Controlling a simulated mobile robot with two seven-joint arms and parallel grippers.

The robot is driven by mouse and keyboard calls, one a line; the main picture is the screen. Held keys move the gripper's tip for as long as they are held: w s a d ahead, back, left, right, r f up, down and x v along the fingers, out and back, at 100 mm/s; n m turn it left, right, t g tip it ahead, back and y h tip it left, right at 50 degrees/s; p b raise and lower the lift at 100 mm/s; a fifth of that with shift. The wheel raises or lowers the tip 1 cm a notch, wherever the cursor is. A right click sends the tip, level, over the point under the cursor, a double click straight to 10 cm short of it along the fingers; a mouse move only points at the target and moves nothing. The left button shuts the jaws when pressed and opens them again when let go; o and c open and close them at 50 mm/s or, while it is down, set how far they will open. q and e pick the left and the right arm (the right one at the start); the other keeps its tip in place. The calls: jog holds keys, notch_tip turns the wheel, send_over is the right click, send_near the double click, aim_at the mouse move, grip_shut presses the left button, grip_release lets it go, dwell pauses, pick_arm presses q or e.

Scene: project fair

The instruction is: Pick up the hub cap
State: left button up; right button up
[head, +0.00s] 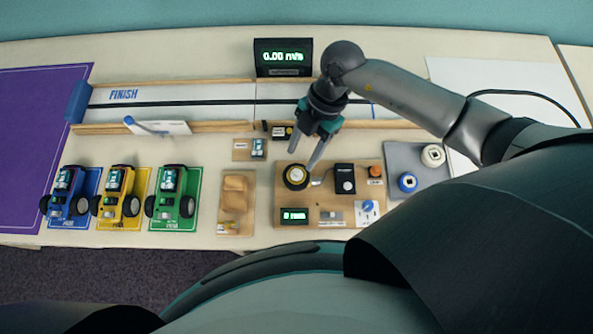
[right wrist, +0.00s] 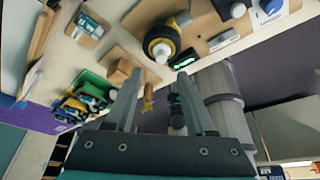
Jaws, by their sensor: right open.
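A black wheel (head: 287,184) with a yellow rim lies on the wooden board. A pale round piece at its centre (head: 297,175) looks like the hub cap, though it is too small to be sure. In the right wrist view the same wheel (right wrist: 150,36) is beyond the fingertips, and the pale piece (right wrist: 162,51) shows on it. My right gripper (head: 303,159) is open with nothing between its fingers, pointing down over the wheel. It also shows open in the right wrist view (right wrist: 158,80). My left gripper is not in view.
The wooden board (head: 328,178) also holds a black box (head: 344,178), a green display (head: 294,216) and a blue knob (head: 368,206). A grey tray (head: 400,151) with round pieces is at right. Toy cars (head: 174,191) stand left. A track (head: 210,105) runs behind.

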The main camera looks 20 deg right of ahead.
aim_at(297, 171)
jog(key=x, duration=0.3)
jog(key=b+x, duration=0.1)
jog(key=x, duration=0.1)
jog(key=shift+d+f, duration=0.1)
jog(key=shift+f, duration=0.35)
grip_shut()
